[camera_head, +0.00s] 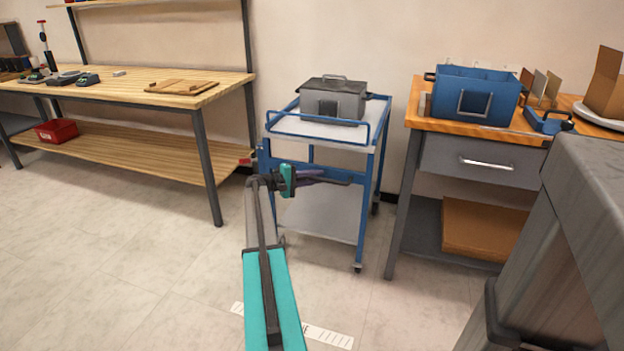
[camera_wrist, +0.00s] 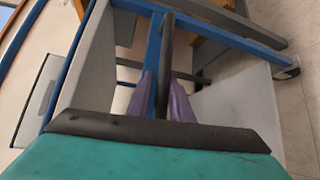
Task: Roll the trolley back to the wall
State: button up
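The trolley (camera_head: 366,190) has a blue frame and pale shelves. It stands on the floor between the two benches, with the wall (camera_head: 350,40) behind it. Its dark handle bar (camera_head: 338,182) sticks out at the front, and it also shows in the wrist view (camera_wrist: 167,50). My gripper (camera_head: 312,176) is at this bar. In the wrist view its two purple fingers (camera_wrist: 166,103) lie close on either side of the bar and look shut on it. The gap between the trolley's back and the wall is mostly hidden.
A grey lidded box (camera_head: 335,102) rides on the trolley's top. A wooden workbench (camera_head: 110,85) stands to the left. A wood-topped bench (camera_head: 425,118) with a blue crate (camera_head: 475,97) stands close on the right. A grey machine (camera_head: 570,230) fills the right foreground. The left floor is clear.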

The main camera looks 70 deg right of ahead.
jog(key=shift+o, duration=1.3)
jog(key=shift+s, duration=0.1)
jog(key=shift+w+a, duration=0.3)
jog(key=shift+w, duration=0.1)
jog(key=p+v, duration=0.2)
jog(key=v, duration=1.1)
jog(key=shift+w, duration=0.2)
